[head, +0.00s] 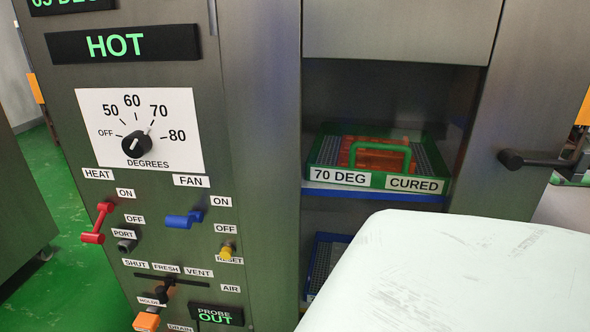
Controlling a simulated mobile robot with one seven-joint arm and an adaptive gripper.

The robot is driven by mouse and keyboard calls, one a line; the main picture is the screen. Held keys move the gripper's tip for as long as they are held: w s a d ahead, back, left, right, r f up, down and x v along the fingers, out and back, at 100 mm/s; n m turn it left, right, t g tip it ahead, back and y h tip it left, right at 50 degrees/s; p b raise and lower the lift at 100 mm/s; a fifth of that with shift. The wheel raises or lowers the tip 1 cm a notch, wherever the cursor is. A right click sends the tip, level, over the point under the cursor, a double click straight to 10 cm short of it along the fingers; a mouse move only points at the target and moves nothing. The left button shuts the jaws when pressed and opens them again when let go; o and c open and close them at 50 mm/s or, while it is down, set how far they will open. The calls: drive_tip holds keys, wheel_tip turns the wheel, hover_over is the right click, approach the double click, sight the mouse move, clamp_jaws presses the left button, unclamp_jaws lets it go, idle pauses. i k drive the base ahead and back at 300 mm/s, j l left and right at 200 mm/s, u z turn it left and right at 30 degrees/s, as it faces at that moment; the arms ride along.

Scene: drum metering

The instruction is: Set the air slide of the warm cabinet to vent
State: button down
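The warm cabinet (255,120) fills the head view, with its control panel at the left. The air slide (170,281) is a small dark handle low on the panel, on a dark horizontal track. The labels SHUT, FRESH and VENT (199,273) run left to right above the track, with AIR to the right below. The handle is near the middle, below FRESH (166,268), left of VENT. My gripper is not in view.
The open bay holds a green tray (330,177). The lower right is blocked from sight.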

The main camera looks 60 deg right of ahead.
sight(160, 290)
drive_tip(key=z, duration=1.3)
drive_tip(key=k+z, duration=0.5)
drive_tip(key=k, duration=0.2)
drive_tip(key=k+l, duration=0.1)
drive_tip(key=k, duration=0.3)
